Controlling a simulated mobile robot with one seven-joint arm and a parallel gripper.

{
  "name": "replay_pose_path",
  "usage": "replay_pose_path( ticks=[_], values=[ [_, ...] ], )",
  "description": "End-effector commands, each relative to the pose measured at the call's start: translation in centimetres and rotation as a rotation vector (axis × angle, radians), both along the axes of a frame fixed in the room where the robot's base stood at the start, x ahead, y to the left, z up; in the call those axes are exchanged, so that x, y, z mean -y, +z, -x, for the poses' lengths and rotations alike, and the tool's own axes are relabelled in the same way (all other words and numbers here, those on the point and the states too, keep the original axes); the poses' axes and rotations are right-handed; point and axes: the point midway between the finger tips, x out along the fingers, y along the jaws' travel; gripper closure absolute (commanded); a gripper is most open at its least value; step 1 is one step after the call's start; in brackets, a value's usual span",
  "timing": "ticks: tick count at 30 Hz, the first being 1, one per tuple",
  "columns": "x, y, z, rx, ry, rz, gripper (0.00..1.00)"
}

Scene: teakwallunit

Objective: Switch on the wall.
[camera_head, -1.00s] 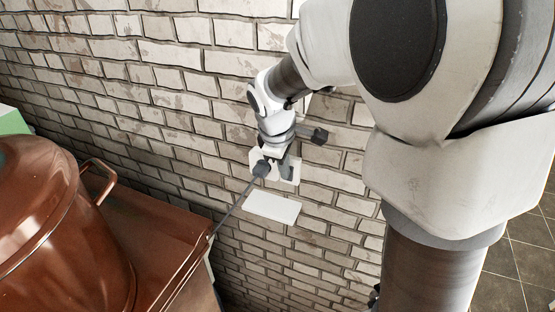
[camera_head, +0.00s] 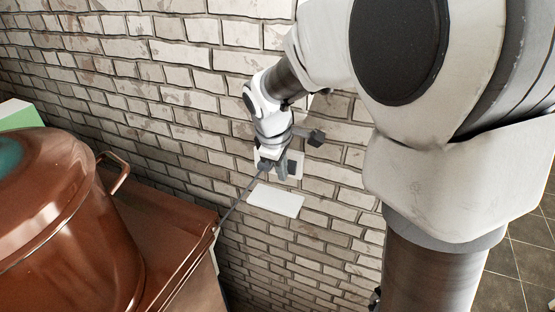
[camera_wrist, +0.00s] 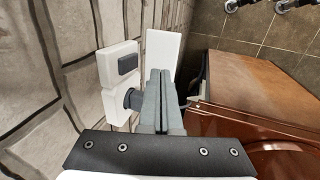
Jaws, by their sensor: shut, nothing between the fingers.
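The wall switch is a white plate with a dark rocker (camera_wrist: 127,63) on the brick wall. In the head view the plate (camera_head: 295,163) shows partly behind my gripper (camera_head: 279,175). A dark plug (camera_wrist: 131,98) with a cord sits in the lower part of the same plate. In the wrist view my gripper (camera_wrist: 158,76) is shut and empty. Its fingers are right of the rocker and close beside the plug; whether they touch the plug I cannot tell. In the head view the fingers hide part of the plate and plug.
A blank white panel (camera_head: 274,200) is below the switch plate. A brown cabinet (camera_head: 178,235) with a large copper pot (camera_head: 65,235) stands at the left. The cord (camera_head: 238,198) runs from the plug toward the cabinet. Bare brick wall surrounds the plate.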

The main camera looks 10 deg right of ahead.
Motion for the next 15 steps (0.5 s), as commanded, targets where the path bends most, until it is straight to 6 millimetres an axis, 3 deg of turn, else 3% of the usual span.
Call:
replay_pose_path(
  ticks=[9,15],
  values=[
    [-1.3,6.8,1.6,0.005,0.001,-0.001,1.00],
    [-1.8,9.1,2.3,0.003,0.002,-0.001,1.00]
  ],
)
